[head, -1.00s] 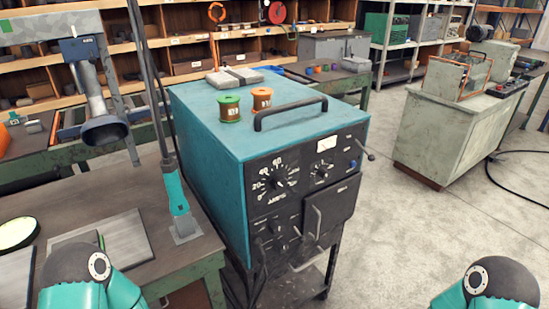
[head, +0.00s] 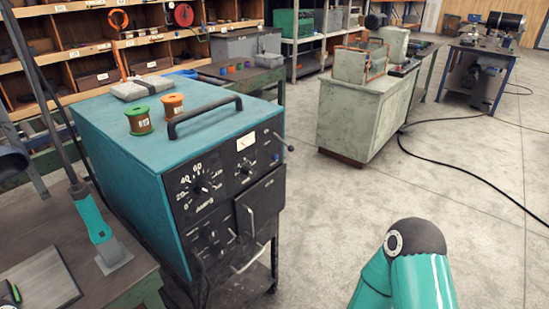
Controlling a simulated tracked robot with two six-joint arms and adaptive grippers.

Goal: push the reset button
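I cannot pick out a reset button for certain in the head view. A teal power unit (head: 118,165) with a black front panel stands left of centre. The panel carries a large dial (head: 203,187) marked AMPS, a smaller dial (head: 245,166), a pale meter (head: 245,142), and several small knobs too small to identify. Neither gripper is in view. Only a teal and grey part of my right arm shows at the bottom right, apart from the unit.
Two wire spools, green (head: 139,120) and orange (head: 173,105), stand on the unit. A workbench (head: 110,280) is at lower left. A grey-green cabinet (head: 360,118) stands behind, with a black cable (head: 440,166) on the floor beside it. Open floor lies right of the unit.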

